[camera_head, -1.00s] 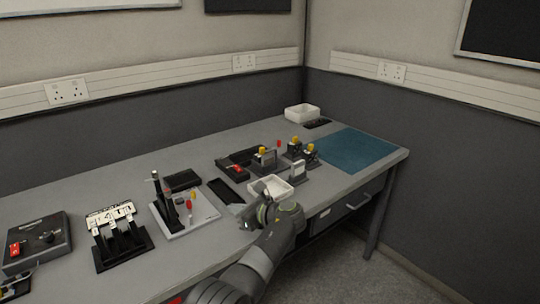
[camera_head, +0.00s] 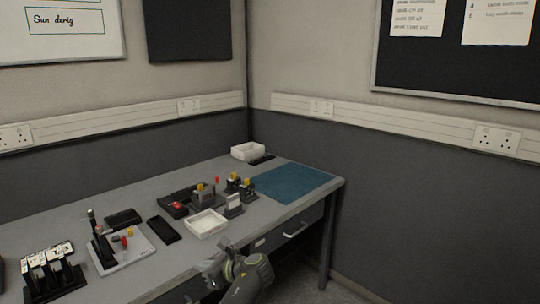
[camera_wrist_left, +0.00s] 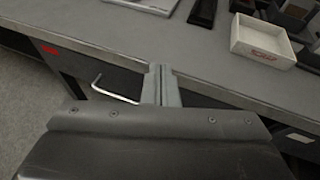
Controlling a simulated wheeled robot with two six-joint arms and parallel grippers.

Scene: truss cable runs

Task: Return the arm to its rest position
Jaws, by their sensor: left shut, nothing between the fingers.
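My left gripper (camera_head: 213,266) is at the front edge of the grey workbench (camera_head: 185,255), below and in front of the white open tray (camera_head: 206,224). Its fingers are shut with nothing between them. In the left wrist view the closed fingertips (camera_wrist_left: 160,78) overlap the bench's front edge in the picture, and the white tray (camera_wrist_left: 264,42) stands apart from them to the right. The left arm comes in from the bottom of the head view. My right gripper does not show.
The bench holds a black stand on a white base (camera_head: 122,250), a black rack (camera_head: 52,275), yellow-topped fixtures (camera_head: 240,184), a dark flat tray (camera_head: 164,230) and a blue mat (camera_head: 290,183). A drawer handle (camera_head: 295,230) sticks out at the front. Walls close off the back and right.

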